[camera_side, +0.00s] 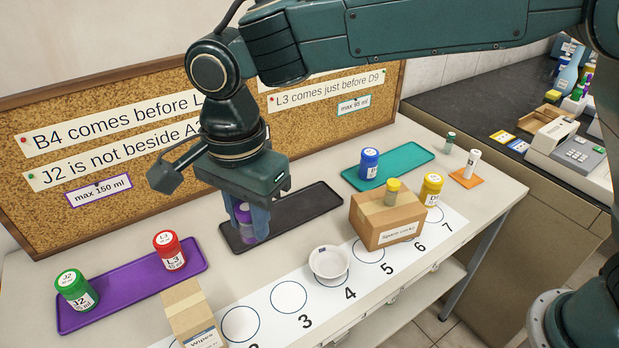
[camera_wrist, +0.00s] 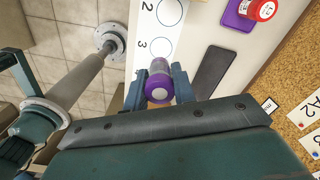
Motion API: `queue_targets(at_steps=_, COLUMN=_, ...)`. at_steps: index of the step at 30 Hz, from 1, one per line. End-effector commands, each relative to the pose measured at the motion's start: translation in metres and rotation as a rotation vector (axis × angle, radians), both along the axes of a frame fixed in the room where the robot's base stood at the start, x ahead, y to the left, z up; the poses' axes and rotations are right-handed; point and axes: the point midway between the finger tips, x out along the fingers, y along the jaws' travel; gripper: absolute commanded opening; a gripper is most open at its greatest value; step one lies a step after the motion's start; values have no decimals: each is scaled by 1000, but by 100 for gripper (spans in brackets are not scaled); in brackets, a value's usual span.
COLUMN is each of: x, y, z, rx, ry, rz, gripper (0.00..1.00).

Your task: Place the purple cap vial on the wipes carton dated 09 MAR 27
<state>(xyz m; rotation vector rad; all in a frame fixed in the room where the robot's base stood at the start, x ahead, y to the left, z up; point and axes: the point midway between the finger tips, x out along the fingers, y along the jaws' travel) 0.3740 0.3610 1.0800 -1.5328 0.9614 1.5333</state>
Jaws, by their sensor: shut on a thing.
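My gripper (camera_side: 256,222) is shut on the purple cap vial (camera_side: 242,216), which is upright between the fingers over the black tray (camera_side: 310,208). I cannot tell whether its base touches the tray. In the wrist view, the purple cap (camera_wrist: 158,87) shows between the fingertips (camera_wrist: 160,90). A cardboard carton with a label reading "Wipes" (camera_side: 188,310) stands at the bottom left, cut by the frame edge; its date is not readable.
A white bowl (camera_side: 329,262) stands on the numbered strip (camera_side: 262,302). A purple tray (camera_side: 135,283) holds green (camera_side: 77,289) and red (camera_side: 168,250) jars. A teal tray (camera_side: 408,160) holds a blue jar (camera_side: 369,163). A yellow jar (camera_side: 431,188) stands behind the right carton.

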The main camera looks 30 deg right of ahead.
Motion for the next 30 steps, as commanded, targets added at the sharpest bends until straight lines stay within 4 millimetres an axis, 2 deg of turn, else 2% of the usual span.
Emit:
queue_targets(at_steps=14, x=17, y=54, z=35, rx=0, ry=-1, rz=135, gripper=4)
queue_targets(at_steps=30, x=14, y=98, z=69, rx=0, ry=0, rz=287, gripper=4)
